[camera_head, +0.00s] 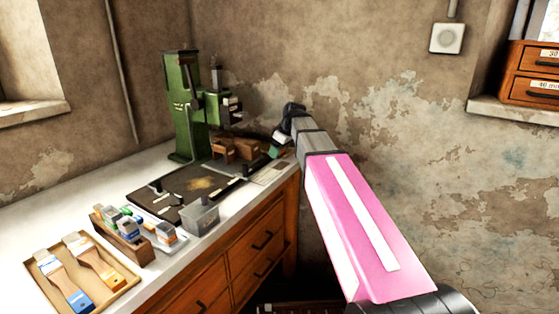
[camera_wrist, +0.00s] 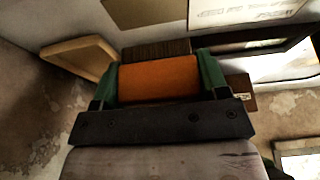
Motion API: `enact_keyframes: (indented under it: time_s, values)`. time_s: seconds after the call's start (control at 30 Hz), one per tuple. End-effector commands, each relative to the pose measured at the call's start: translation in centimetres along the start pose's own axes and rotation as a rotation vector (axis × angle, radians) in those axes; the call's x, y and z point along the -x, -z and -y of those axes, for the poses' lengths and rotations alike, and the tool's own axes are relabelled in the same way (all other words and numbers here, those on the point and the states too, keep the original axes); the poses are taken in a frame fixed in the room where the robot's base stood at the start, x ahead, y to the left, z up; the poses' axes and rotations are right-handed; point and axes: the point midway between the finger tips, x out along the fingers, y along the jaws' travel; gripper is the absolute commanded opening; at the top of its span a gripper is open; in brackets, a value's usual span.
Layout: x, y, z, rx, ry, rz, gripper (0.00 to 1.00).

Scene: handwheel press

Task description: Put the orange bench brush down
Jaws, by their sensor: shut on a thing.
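The orange bench brush (camera_wrist: 158,82) sits between the two green fingers of my gripper (camera_wrist: 160,70) in the wrist view. Its orange body faces the camera, and its dark brown bristles (camera_wrist: 156,49) show beyond it. My gripper is shut on the brush. In the head view my gripper (camera_head: 279,146) is over the right end of the white bench (camera_head: 160,165), beside the wall. The brush cannot be made out clearly there. I cannot tell whether the bristles touch anything.
A green handwheel press (camera_head: 181,105) stands at the back of the bench. A dark mat (camera_head: 178,186), a grey bin (camera_head: 201,215) and brown blocks (camera_head: 222,150) are left of my gripper. A tray (camera_head: 132,287) with two paintbrushes is at the front left. Bare bench lies along the left.

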Motion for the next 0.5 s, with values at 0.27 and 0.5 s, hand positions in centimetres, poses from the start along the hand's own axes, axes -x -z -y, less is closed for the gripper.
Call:
enact_keyframes:
  time_s: [0.27, 0.5]
  values:
    - [-1.5, -0.8, -0.3, 0.0, 0.002, 0.001, 0.46]
    - [-3.9, -1.8, -0.3, 0.0, 0.0, 0.0, 0.46]
